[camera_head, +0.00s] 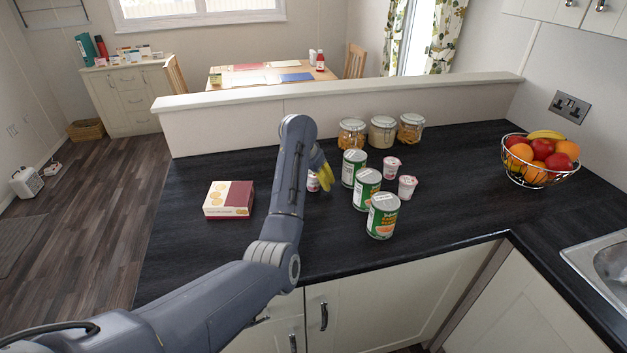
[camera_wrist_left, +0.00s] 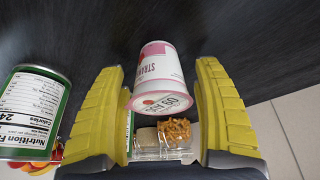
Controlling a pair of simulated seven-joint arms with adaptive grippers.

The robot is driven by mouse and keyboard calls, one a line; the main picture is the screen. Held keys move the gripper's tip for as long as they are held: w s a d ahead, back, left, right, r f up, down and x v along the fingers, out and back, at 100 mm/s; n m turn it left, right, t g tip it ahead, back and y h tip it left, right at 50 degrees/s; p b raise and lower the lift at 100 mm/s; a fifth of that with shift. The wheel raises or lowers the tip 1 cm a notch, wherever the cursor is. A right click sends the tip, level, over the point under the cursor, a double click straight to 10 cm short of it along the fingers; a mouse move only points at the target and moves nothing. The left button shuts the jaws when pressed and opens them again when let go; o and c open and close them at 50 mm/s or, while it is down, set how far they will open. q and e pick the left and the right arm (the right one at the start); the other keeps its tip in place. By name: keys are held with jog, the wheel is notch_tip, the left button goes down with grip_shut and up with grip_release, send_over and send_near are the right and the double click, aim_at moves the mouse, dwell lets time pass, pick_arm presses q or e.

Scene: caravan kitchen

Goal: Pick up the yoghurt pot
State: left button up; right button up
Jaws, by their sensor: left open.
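A white and pink yoghurt pot (camera_wrist_left: 160,75) stands between the two yellow fingers of my left gripper (camera_wrist_left: 160,66) in the left wrist view. The fingers are open, with a gap on both sides of the pot. In the head view my left gripper (camera_head: 324,176) is over the counter, and the pot (camera_head: 313,183) shows partly beside its fingers and behind my arm. Two similar yoghurt pots stand further right, one at the back (camera_head: 391,167) and one nearer (camera_head: 407,186). My right gripper is not in view.
Three green cans stand in a slanting row right of my gripper: back (camera_head: 353,168), middle (camera_head: 366,189), front (camera_head: 382,216). Glass jars (camera_head: 382,132) line the low wall. A biscuit box (camera_head: 229,199) lies left of my arm. A fruit basket (camera_head: 540,160) is far right.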

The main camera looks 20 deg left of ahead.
pick_arm(q)
jog(key=shift+w+f, duration=0.1)
jog(key=shift+f, duration=0.25)
jog(key=shift+c, duration=0.2)
jog(key=c, duration=1.4)
jog(key=shift+r, duration=0.15)
